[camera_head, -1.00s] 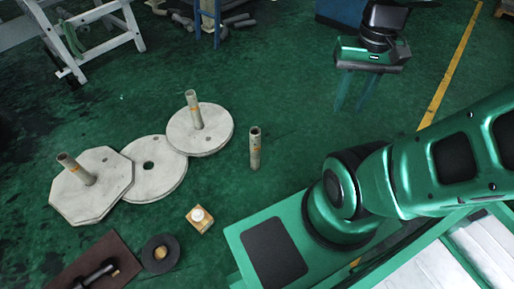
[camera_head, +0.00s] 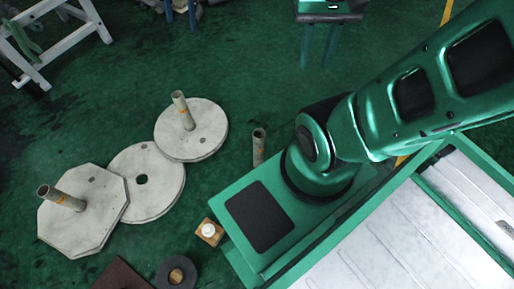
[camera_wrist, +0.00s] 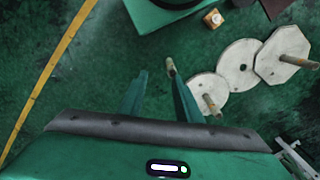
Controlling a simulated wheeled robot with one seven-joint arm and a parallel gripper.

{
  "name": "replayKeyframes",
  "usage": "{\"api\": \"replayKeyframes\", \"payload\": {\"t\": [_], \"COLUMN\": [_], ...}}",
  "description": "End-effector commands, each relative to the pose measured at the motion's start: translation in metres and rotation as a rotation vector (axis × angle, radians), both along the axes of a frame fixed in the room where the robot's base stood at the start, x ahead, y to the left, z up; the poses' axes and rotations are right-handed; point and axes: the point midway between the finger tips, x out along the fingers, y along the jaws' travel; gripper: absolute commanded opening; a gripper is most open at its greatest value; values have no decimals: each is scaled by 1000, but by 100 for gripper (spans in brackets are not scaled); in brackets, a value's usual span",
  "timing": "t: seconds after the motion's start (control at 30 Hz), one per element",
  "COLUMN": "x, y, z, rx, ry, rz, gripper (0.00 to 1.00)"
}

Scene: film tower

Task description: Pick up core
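A tan tube core (camera_head: 259,147) stands upright on the green floor beside my base. Two similar cores stand on pale plates: one (camera_head: 183,111) on a round disc (camera_head: 208,133), one (camera_head: 61,199) on an octagonal plate (camera_head: 82,228). My gripper (camera_head: 316,66) is at the top of the head view, fingers parted and pointing down, nothing between them, apart from the lone core. In the wrist view, my gripper (camera_wrist: 157,75) is open. The lone core (camera_wrist: 170,67) shows by the right fingertip there. I cannot tell the depth between them.
A pale disc with a hole (camera_head: 150,196) lies between the other two plates. A small orange-and-white box (camera_head: 208,231) sits by my base's corner. A black ring (camera_head: 187,277) and brown board (camera_head: 121,277) lie at the bottom. A white frame (camera_head: 75,48) stands upper left.

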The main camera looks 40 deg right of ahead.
Motion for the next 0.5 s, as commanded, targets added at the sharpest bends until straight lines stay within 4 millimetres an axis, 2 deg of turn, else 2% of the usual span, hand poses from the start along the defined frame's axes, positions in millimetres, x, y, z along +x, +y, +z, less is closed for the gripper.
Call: {"api": "replayKeyframes", "payload": {"t": [0.2, 0.27, 0.3, 0.37, 0.5], "x": [0, 0, -9, -8, 14], "y": [0, 0, 0, -2, -14], "z": [0, 0, 4, 4, -5], "rx": [0, 0, -1, -6, -30], "ry": [0, 0, -10, -11, 3], "rz": [0, -1, -2, -12, -65], "gripper": [31, 46, 55, 70, 71]}}
